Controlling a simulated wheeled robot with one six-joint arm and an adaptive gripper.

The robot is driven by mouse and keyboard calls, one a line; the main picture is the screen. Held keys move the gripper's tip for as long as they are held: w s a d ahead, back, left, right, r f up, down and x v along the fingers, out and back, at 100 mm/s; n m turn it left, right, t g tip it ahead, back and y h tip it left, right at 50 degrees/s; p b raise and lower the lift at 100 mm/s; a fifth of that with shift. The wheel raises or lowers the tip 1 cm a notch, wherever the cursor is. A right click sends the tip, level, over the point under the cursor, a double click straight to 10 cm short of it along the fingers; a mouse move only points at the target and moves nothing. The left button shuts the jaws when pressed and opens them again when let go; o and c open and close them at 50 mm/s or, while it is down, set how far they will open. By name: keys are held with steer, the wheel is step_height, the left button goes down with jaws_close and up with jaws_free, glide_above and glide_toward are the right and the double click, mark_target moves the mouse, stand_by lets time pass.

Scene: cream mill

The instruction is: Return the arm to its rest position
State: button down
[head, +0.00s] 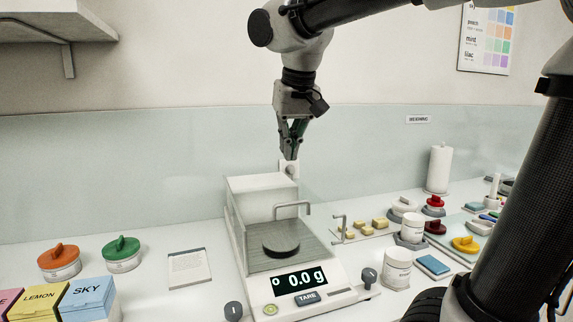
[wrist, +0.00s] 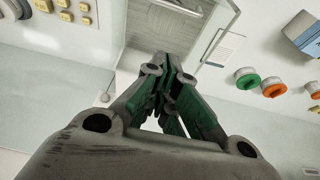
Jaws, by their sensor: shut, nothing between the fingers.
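My gripper (head: 290,156) points down above the back of the weighing balance (head: 262,187). Its fingers are shut and nothing is between them. In the wrist view the closed fingertips (wrist: 176,60) lie over the balance's glass housing (wrist: 222,14). My arm reaches in from the upper right of the head view. The balance stands mid-counter, its display (head: 300,280) reading 0.0 g, and its round pan (head: 281,240) looks empty.
Left of the balance are an orange-lidded jar (head: 59,261), a green-lidded jar (head: 122,252), a notepad (head: 189,268) and coloured boxes (head: 88,296). On the right stand several jars, a paper roll (head: 439,168) and yellow blocks (head: 362,229). A shelf (head: 60,22) hangs upper left.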

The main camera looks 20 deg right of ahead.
steer(key=s+f+n, duration=0.1)
steer(key=f, duration=0.1)
steer(key=s+f+n, duration=0.1)
steer(key=shift+s+d+f+n, duration=0.1)
steer(key=shift+s+f+n, duration=0.05)
steer(key=shift+f+n, duration=0.2)
steer(key=s+d+f+m, duration=0.1)
steer(key=s+d+f, duration=0.3)
steer(key=s+d, duration=0.3)
steer(key=s+d+f+m, duration=0.1)
steer(key=s+d+f, duration=0.4)
steer(key=s+d, duration=0.2)
steer(key=shift+s+f+m, duration=0.15)
steer(key=shift+s+m, duration=0.2)
steer(key=shift+s, duration=0.3)
